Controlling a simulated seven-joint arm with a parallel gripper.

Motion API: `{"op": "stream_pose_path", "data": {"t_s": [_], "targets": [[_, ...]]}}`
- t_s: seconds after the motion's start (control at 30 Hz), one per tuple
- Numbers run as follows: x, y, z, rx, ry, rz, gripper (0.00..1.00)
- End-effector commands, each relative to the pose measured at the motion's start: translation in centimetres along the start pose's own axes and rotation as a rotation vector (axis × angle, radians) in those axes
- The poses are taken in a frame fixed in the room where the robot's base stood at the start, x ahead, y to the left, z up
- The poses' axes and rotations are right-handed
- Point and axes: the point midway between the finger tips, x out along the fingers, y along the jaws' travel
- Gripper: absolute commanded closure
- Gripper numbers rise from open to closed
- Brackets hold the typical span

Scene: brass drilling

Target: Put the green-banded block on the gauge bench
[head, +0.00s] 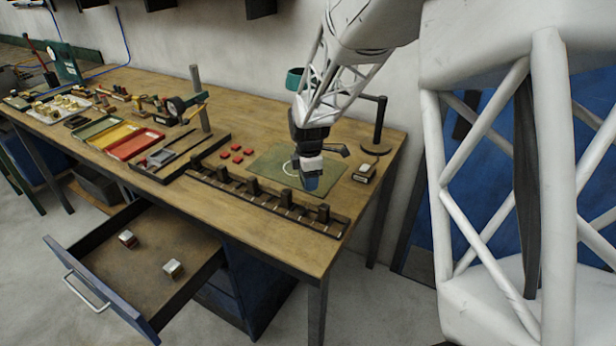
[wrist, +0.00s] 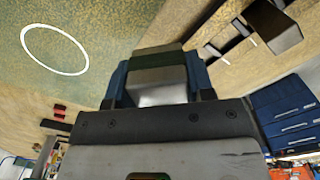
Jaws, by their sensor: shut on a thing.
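My gripper (head: 310,180) hangs over the green mat (head: 268,163) with a white ring on it, near the right end of the wooden bench (head: 225,212). In the wrist view, a silver block (wrist: 160,88) with a dark green band across it sits between my blue fingers (wrist: 160,80), which are shut on it. In the head view the held block is mostly hidden by the fingers. The white ring (wrist: 55,50) shows up and left of the block in the wrist view. I cannot tell exactly how high the block is above the mat.
A dark rail with upright posts (head: 268,197) runs along the front edge. A small block (head: 365,172) and a dark stand (head: 377,147) are right of the mat. Red pieces (head: 237,154) lie left of it. An open drawer (head: 150,255) below holds two silver blocks.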

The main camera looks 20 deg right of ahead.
Motion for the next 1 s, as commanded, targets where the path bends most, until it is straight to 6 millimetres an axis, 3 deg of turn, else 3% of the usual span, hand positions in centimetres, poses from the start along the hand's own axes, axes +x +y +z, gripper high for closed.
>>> {"op": "stream_pose_path", "data": {"t_s": [0.7,1.0], "targets": [[-0.1,0.1,0.0,0.005,0.0,0.001,1.0],[-0.8,1.6,-0.1,0.104,0.0,0.001,1.0]]}}
